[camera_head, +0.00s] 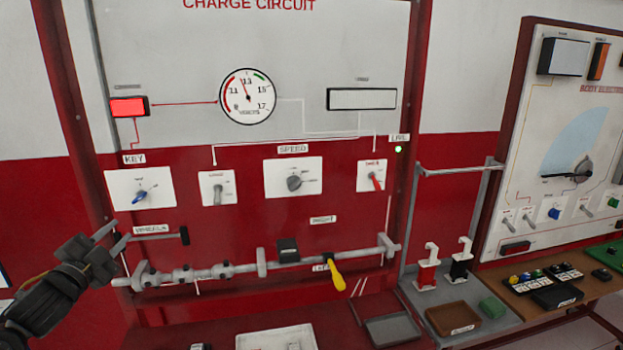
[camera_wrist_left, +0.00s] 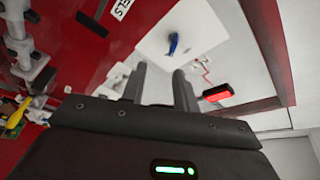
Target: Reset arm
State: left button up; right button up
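My left gripper (camera_head: 108,238) is at the lower left of the head view, in front of the charge circuit board (camera_head: 230,165). Its two fingers are apart with nothing between them. In the left wrist view the fingers (camera_wrist_left: 160,85) also stand apart, pointing toward the white key plate with the blue key switch (camera_wrist_left: 173,44). The same blue key switch (camera_head: 139,197) shows in the head view, above and right of the gripper, with a gap between them. My right gripper is in neither view.
A horizontal shaft (camera_head: 215,272) runs along the board's lower part, with a yellow-handled tool (camera_head: 336,275) on its right. A lit red lamp (camera_head: 129,106) is at upper left. Trays (camera_head: 392,329) and red and black clamps (camera_head: 428,272) sit on the bench at right.

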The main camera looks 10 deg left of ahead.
pick_arm(q)
jog(key=s+d+f+n+g, duration=0.2)
jog(key=s+d+f+g, duration=0.15)
jog(key=f, duration=0.55)
jog(key=s+d+f+n+g+y, duration=0.15)
jog(key=s+d+f, duration=0.25)
jog(key=f, duration=0.4)
jog(key=s+d+f+n+g, duration=0.3)
jog(key=s+d+f, duration=0.1)
jog(key=f, duration=0.5)
jog(key=s+d+f+n+g+h, duration=0.15)
jog(key=s+d+f+g, duration=0.3)
jog(key=s+d, duration=0.5)
jog(key=s+d+f+n+g+h, duration=0.15)
jog(key=s+d+f+g, duration=0.35)
jog(key=s, duration=0.8)
jog(key=s+a+f+x, duration=0.1)
jog(key=s+x, duration=0.2)
jog(key=x, duration=1)
jog(key=s+a+x, duration=0.2)
jog(key=s+x, duration=0.1)
jog(key=x, duration=1)
jog(key=s+a+f+g+y, duration=0.1)
jog(key=s+a+f, duration=0.1)
jog(key=s+f, duration=1.4)
